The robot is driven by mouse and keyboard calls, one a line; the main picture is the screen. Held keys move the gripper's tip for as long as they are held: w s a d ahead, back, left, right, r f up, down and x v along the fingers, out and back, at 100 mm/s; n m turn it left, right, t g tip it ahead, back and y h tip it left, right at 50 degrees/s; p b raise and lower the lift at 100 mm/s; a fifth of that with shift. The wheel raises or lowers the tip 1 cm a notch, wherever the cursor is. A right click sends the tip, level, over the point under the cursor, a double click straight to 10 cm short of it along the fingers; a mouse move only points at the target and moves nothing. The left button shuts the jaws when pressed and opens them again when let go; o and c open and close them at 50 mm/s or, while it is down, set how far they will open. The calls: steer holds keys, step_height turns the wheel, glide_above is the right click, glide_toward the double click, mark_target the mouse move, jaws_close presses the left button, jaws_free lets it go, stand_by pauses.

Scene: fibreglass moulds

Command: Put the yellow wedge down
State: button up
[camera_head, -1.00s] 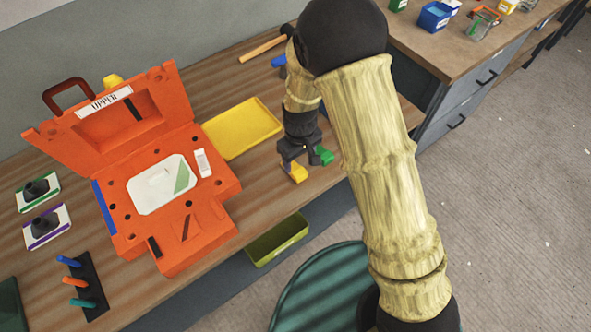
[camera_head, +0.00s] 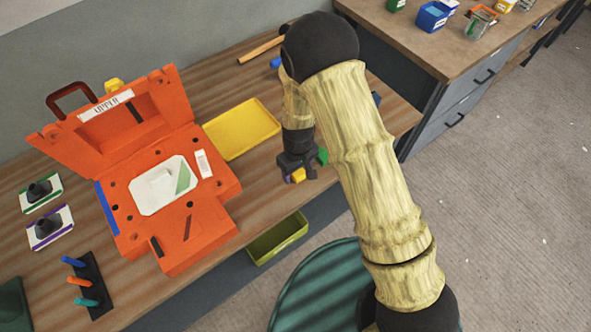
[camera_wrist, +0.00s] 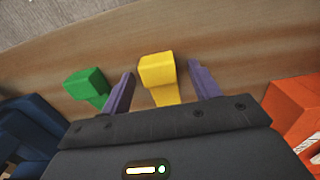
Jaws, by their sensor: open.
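The yellow wedge (camera_wrist: 158,76) sits on the wooden bench between the two purple fingers of my gripper (camera_wrist: 160,92) in the wrist view. Gaps show between the wedge and both fingers, so my gripper is open around it. In the head view my gripper (camera_head: 293,174) points down at the bench, and the yellow wedge (camera_head: 299,175) shows beside its fingers, partly hidden. A green block (camera_wrist: 87,84) stands just left of the left finger in the wrist view. It also shows in the head view (camera_head: 322,155), right of my gripper.
An orange mould (camera_head: 150,190) with a raised lid lies open left of my gripper. A yellow tray (camera_head: 241,128) lies behind it. A dark blue object (camera_wrist: 28,130) is at the left in the wrist view. Pegs (camera_head: 82,283) stand at the front left.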

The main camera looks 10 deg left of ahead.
mark_target(298, 172)
stand_by(0.4)
steer(key=c, duration=1.1)
steer(key=shift+r, duration=0.15)
steer(key=shift+c, duration=0.2)
step_height(298, 172, up, 10)
steer(key=shift+f+b, duration=0.1)
steer(key=shift+b, duration=0.85)
